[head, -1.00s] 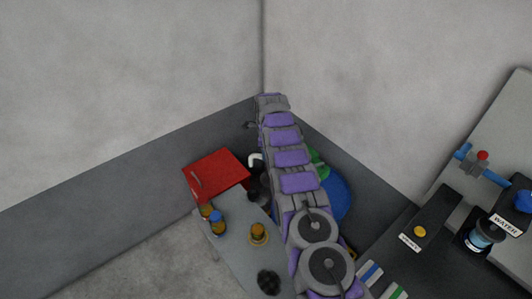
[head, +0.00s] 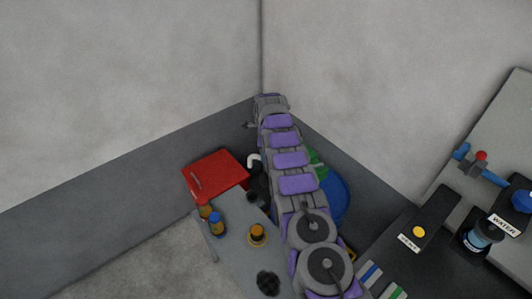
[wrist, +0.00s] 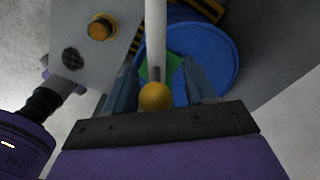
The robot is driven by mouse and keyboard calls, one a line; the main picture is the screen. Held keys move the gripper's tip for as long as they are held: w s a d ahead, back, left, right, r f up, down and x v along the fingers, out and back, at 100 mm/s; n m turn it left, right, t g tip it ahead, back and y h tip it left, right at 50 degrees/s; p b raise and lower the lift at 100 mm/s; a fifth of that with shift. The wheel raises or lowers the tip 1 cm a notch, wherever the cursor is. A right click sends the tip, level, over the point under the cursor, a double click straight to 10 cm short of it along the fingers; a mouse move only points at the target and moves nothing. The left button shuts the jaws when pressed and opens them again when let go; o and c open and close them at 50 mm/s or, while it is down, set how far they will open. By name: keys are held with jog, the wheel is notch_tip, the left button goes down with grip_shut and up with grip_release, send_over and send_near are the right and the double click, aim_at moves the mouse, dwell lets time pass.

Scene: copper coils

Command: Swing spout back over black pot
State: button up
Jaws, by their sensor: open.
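A white bent pipe, which looks like the spout (head: 253,160), shows just left of my arm in the head view. Dark round shapes below it may be the black pot (head: 257,188), mostly hidden by my arm. In the wrist view a white rod (wrist: 155,35) runs down from the top edge to a yellow ball (wrist: 154,96). My gripper (wrist: 158,82) is open, with one blue-grey finger on each side of the rod and ball. Gaps show on both sides, so the fingers do not appear closed on it. In the head view my arm hides its fingers.
A red box (head: 216,174) stands left of the arm. A grey table (head: 233,227) holds small bottles and an amber-capped item (head: 257,235). A blue barrel (head: 337,195) stands behind the arm. A dark bench with a WATER label (head: 506,225) is at right.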

jog(key=shift+r, duration=0.1)
jog(key=shift+w+r, duration=0.1)
jog(key=shift+r, duration=0.2)
notch_tip(320, 180, up, 16)
jog(key=p, duration=1.4)
jog(key=shift+r, duration=0.25)
